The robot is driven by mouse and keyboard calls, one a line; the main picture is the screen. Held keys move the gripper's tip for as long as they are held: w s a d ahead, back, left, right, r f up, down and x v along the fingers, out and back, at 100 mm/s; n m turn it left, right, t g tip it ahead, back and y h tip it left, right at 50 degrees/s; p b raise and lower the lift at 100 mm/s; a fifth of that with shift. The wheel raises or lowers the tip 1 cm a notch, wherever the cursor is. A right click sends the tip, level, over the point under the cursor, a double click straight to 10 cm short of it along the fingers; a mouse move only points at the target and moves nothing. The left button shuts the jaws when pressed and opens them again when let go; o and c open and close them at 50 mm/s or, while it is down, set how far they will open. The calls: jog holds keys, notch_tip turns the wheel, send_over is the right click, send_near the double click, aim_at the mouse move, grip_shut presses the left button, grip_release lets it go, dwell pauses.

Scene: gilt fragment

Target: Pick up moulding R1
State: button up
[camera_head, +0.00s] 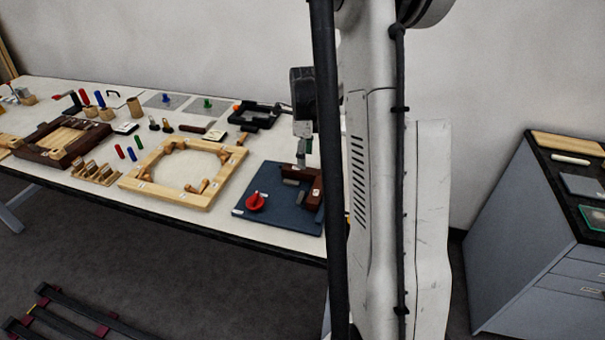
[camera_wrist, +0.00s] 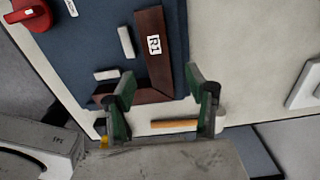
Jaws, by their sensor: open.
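Moulding R1 (camera_wrist: 150,28) is a dark brown bar with a white "R1" label. It lies on the blue board (camera_wrist: 88,35) near the board's edge in the wrist view. Another brown piece lies across its lower end, and I cannot tell whether they are joined. In the wrist view my gripper (camera_wrist: 160,76) is open, with its green-sided fingers on either side of the lower end of R1 in the picture. Nothing is seen held. In the head view my gripper (camera_head: 302,160) points down above the right part of the blue board (camera_head: 272,212); R1 is partly hidden there.
A red knob (camera_head: 255,202) and small grey blocks (camera_wrist: 126,42) sit on the blue board. An orange-brown stick (camera_wrist: 175,125) lies near it. A light wooden frame (camera_head: 150,190) lies to the left on the white table. A grey cabinet (camera_head: 525,245) stands at the right.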

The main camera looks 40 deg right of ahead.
aim_at(305, 174)
jog(key=shift+w+a+f, duration=0.15)
jog(key=shift+f, duration=1.2)
jog(key=shift+w+a+f, duration=0.1)
jog(key=shift+a+f, duration=0.05)
jog(key=shift+f, duration=1.2)
jog(key=c, duration=1.3)
